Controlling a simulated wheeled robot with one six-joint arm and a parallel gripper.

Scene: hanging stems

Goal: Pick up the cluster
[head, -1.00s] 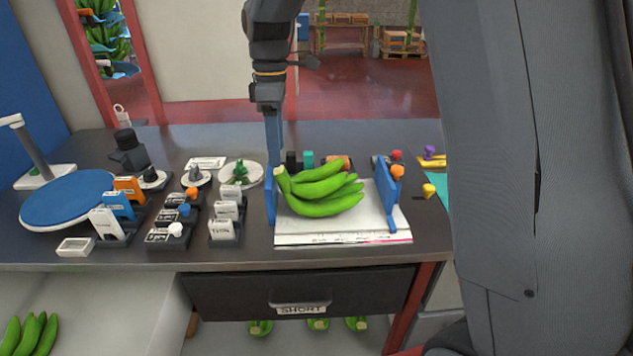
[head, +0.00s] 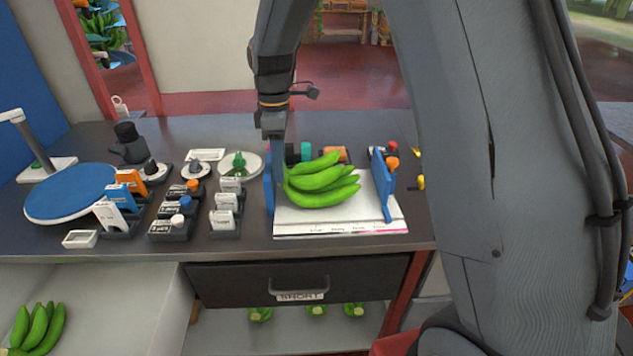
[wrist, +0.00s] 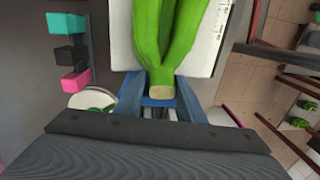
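The cluster of green bananas (head: 322,186) lies on a white board (head: 340,228) between two blue uprights (head: 382,185) on the bench. My gripper (head: 281,168) is lowered at the cluster's left, stem end, and hides that end in the head view. In the wrist view, the cluster (wrist: 170,40) runs up from its cut stem end, between the two blue fingers of my gripper (wrist: 160,92). The fingers stand on both sides of the stem end, very close to it. I cannot tell whether they press on it.
Small labelled blocks and holders (head: 180,215) and a blue round plate (head: 70,194) stand left of the board. Coloured cylinders (head: 305,152) sit just behind the cluster. A drawer (head: 300,282) is under the bench front. More bananas (head: 38,328) lie at lower left.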

